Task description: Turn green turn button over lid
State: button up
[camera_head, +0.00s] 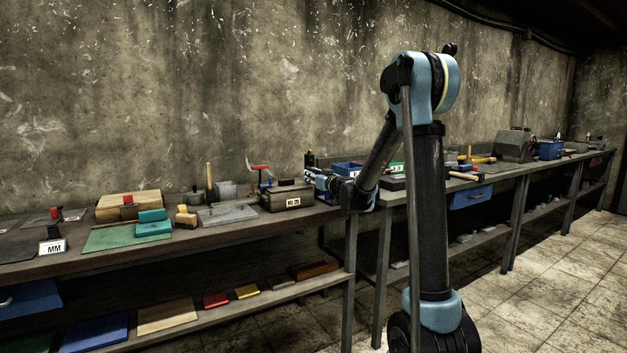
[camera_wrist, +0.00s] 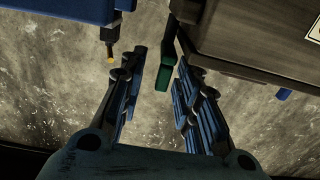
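The green turn button (camera_wrist: 165,70) shows in the wrist view as a narrow green piece beside the edge of a wooden box (camera_wrist: 240,30). My gripper (camera_wrist: 162,62) is open, its two blue fingers on either side of the green button. Gaps show between the button and both fingers, and nothing is held. In the head view the box (camera_head: 288,200), with a white label, stands on the bench, and my gripper (camera_head: 314,179) is at its right end. The green button cannot be made out there. The lid's fit on the box is unclear.
A blue container (camera_wrist: 60,10) is close to the left finger in the wrist view, with a dark, yellow-tipped tool (camera_wrist: 111,50) beside it. In the head view a grey plate (camera_head: 227,214) lies left of the box. A blue bin (camera_head: 347,168) stands behind my arm.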

aim_at(304, 184)
jog(key=shift+d, duration=0.1)
grip_shut()
jog(key=shift+s, duration=0.1)
jog(key=shift+s+a+m+t+h, duration=0.1)
jog(key=shift+a+m+t+h, duration=0.25)
jog(key=shift+m+h, duration=0.4)
jog(key=shift+s+a+m+t+h, duration=0.1)
jog(key=shift+a+m+t+h, duration=0.25)
jog(key=shift+h, duration=0.6)
jog(key=m+h, duration=0.2)
jog(key=a+m+t+h, duration=0.1)
jog(key=h, duration=0.2)
jog(key=shift+s+m+t, duration=0.1)
jog(key=shift+m+t, duration=0.2)
jog(key=shift+m, duration=0.1)
jog(key=m+h, duration=0.1)
jog(key=h, duration=0.1)
jog(key=m+h, duration=0.1)
jog(key=h, duration=0.1)
jog(key=shift+a, duration=0.4)
jog(key=shift+w+a+m+g+h, duration=0.2)
jog(key=shift+m+g+h, duration=0.25)
jog(key=shift+m+h, duration=0.7)
jog(key=shift+w+a+m+g+h, duration=0.15)
jog(key=shift+m+g+h, duration=0.45)
jog(key=shift+h, duration=0.85)
jog(key=shift+m, duration=0.25)
